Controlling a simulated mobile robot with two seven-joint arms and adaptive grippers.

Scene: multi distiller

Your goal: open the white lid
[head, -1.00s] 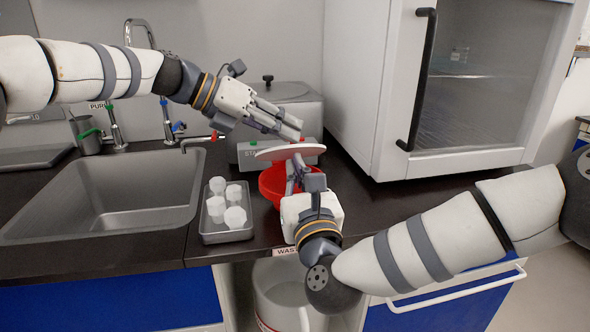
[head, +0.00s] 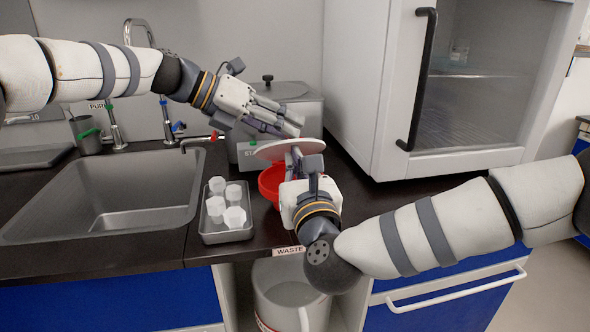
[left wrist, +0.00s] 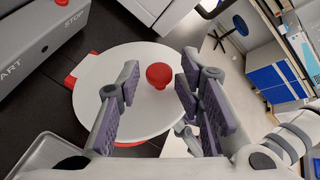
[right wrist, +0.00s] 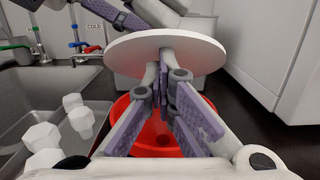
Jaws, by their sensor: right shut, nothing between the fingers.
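The white lid (head: 270,150) is a round disc with a red knob (left wrist: 159,75), which shows in the left wrist view. The lid is raised above the red bowl-like container (head: 268,183), with a gap between them; the container also shows in the right wrist view (right wrist: 150,135). My left gripper (head: 300,126) is above the lid. In the left wrist view its fingers are apart, one on each side of the line to the knob, and hold nothing. My right gripper (right wrist: 165,75) is shut and empty, fingertips at the near edge of the lid's underside; contact is unclear.
A grey distiller (head: 300,112) stands behind the container. A sink (head: 110,200) and a tray (head: 228,236) of several white pieces are to the left. A white cabinet (head: 365,90) bounds the right. A waste bucket (head: 285,290) is below the counter.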

